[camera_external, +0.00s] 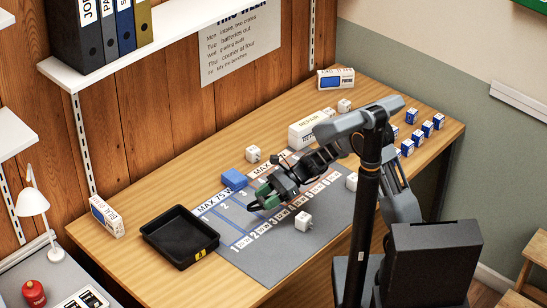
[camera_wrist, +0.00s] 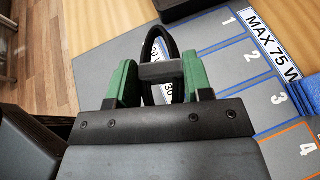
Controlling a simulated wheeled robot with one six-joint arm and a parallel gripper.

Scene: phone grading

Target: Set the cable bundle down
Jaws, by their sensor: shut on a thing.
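My gripper (camera_external: 266,200) is over the left part of the grey mat (camera_external: 262,268), low near its numbered slots. In the wrist view, my gripper (camera_wrist: 160,75) has its two green fingers closed on the cable bundle (camera_wrist: 174,45), a black loop with a dark grey band across its middle. Printed labels on the mat show through the loop. The bundle appears to be close above the mat; I cannot tell whether it touches.
A black tray (camera_external: 150,238) stands left of the mat. A blue item (camera_external: 233,179) lies at the mat's back edge. White cube chargers (camera_external: 303,221) stand on and around the mat. A white box (camera_external: 307,130) is behind, and several small blue-and-white boxes (camera_external: 408,147) are at right.

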